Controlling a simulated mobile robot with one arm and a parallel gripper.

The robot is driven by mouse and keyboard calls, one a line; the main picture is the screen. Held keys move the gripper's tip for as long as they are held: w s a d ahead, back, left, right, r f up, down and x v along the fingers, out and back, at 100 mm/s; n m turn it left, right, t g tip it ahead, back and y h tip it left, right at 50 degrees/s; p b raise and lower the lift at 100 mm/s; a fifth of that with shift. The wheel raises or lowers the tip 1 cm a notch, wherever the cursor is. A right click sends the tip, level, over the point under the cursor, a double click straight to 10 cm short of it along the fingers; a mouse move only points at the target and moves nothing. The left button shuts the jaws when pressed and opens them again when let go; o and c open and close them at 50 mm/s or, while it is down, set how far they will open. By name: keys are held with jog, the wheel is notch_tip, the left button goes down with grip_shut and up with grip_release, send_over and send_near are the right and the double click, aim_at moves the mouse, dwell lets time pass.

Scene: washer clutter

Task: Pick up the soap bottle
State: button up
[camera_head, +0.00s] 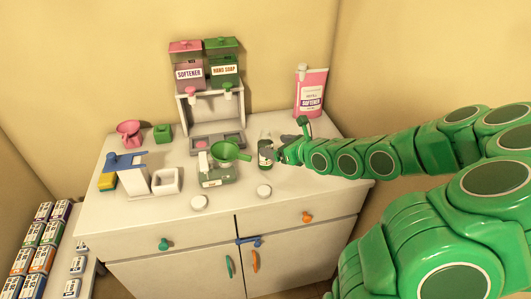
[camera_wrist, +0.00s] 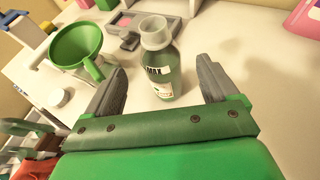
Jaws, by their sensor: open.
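The soap bottle (camera_head: 264,155) is a small, dark green bottle with a pale label, standing upright on the white cabinet top. In the wrist view the bottle (camera_wrist: 159,62) has a pale, open-looking neck and a partly readable label. My gripper (camera_head: 276,149) is at the bottle's right side in the head view. In the wrist view my gripper (camera_wrist: 157,68) is open, with one grey finger on each side of the bottle and gaps between. No grip shows.
A green funnel (camera_head: 232,151) sits close left of the bottle, above a pale green container (camera_head: 217,177). A dispenser stand (camera_head: 210,118) is behind, a pink softener pouch (camera_head: 311,92) at back right. The right cabinet top is mostly clear.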

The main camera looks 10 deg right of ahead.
aim_at(262, 142)
jog(key=shift+x, duration=3.7)
jog(key=c, duration=1.3)
jog(key=shift+o, duration=0.2)
jog(key=shift+r, duration=0.1)
jog(key=shift+r, duration=4.9)
jog(key=shift+w+r, duration=0.2)
jog(key=shift+w, duration=0.05)
